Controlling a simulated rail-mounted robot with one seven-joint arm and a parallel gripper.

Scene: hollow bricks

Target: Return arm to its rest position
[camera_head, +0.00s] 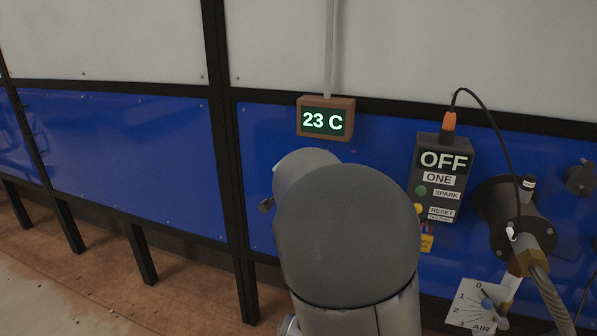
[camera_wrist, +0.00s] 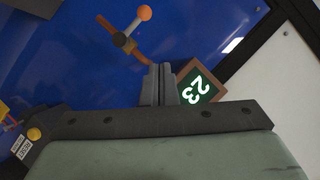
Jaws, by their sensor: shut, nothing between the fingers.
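My arm (camera_head: 345,235) rises from the bottom of the head view, its rounded grey link covering the middle of the blue wall. The fingertips point at the blue panel, beside the temperature display (camera_wrist: 200,84) and below a small lever with an orange ball (camera_wrist: 144,13). I cannot tell the exact gap between the fingers and these things.
The temperature display (camera_head: 326,119) reads 23 C. Right of my arm are a control box (camera_head: 464,158) showing OFF, a black burner-like fitting (camera_head: 508,213) with a hose, and an AIR dial plate (camera_head: 469,297). The floor (camera_head: 95,285) at left is clear.

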